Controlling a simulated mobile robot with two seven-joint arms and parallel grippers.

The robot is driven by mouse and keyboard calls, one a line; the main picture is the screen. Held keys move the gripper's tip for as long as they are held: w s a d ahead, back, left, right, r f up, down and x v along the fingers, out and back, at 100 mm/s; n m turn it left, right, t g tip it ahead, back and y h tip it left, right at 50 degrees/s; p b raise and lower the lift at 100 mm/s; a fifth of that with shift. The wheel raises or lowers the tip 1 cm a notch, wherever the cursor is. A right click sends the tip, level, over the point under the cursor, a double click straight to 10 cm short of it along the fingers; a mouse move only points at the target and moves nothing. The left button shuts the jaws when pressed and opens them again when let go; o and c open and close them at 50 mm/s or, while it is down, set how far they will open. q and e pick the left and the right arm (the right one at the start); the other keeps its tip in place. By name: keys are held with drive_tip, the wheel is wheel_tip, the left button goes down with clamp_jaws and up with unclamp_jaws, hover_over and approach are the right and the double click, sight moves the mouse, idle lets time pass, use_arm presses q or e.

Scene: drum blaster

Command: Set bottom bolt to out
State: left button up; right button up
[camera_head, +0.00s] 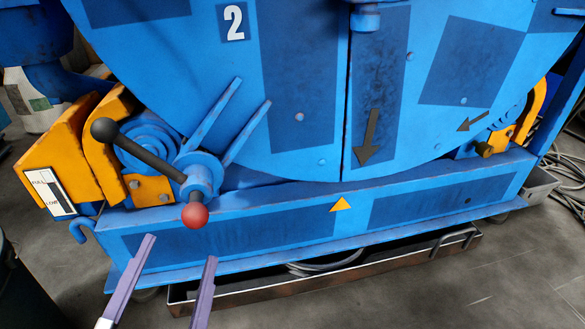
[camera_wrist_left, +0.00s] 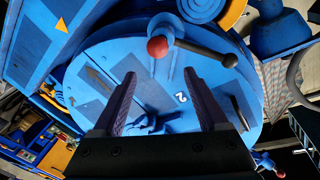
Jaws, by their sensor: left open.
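No part is labelled as the bottom bolt, so I cannot tell for certain which it is. At the lower left of the blue drum door (camera_head: 300,115), a lever has a black knob (camera_head: 104,129) at its upper-left end and a red ball (camera_head: 195,215) at its lower-right end. The red ball (camera_wrist_left: 157,46) and black knob (camera_wrist_left: 230,60) also show in the left wrist view. My left gripper (camera_head: 178,247) is open and empty, its fingertips apart from and just below the red ball in the head view. My right gripper is not in view.
A blue ledge (camera_head: 420,205) runs under the door. Orange brackets (camera_head: 66,150) stand at the left. A brown tray (camera_head: 330,282) with cables lies below. Grey floor is clear at the lower right.

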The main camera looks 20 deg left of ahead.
sight(192, 225)
use_arm(q)
drive_tip(key=shift+y, duration=0.3)
drive_tip(key=b+x, duration=0.1)
drive_tip(key=x, duration=0.2)
drive_tip(key=f+b+x, duration=0.1)
drive_tip(key=b+x, duration=0.1)
drive_tip(key=x, duration=0.1)
drive_tip(key=b+x, duration=0.1)
drive_tip(key=x, duration=0.3)
drive_tip(key=shift+f, duration=0.3)
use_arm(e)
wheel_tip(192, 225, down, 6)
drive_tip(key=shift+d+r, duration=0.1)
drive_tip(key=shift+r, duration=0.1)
use_arm(q)
drive_tip(key=shift+c, duration=0.4)
clamp_jaws()
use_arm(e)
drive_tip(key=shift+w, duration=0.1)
